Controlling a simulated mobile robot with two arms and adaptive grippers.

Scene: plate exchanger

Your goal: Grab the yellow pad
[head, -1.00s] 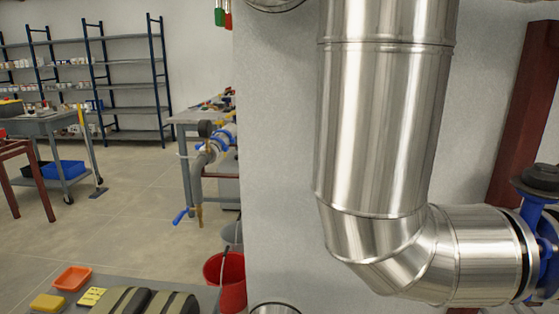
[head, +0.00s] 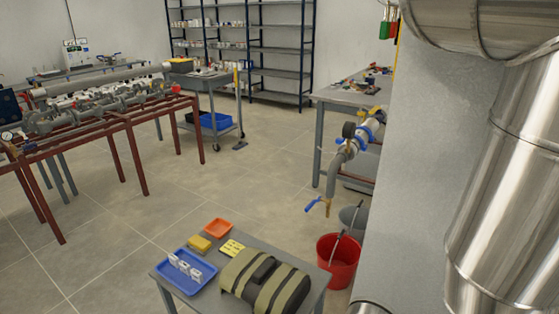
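A flat yellow pad (head: 232,248) with dark marks on it lies on a small grey table (head: 258,243) at the bottom middle of the head view. A thicker yellow block (head: 199,244) sits to its left, close to the orange tray and the blue tray. I cannot tell if the block is in a tray of its own. Neither of my grippers is in view.
The table also bears an orange tray (head: 218,228), a blue tray (head: 188,275) with white items and an olive bag (head: 265,283). A red bucket (head: 337,266) stands right of it. Large metal pipes (head: 505,180) fill the right side. Floor left of the table is clear.

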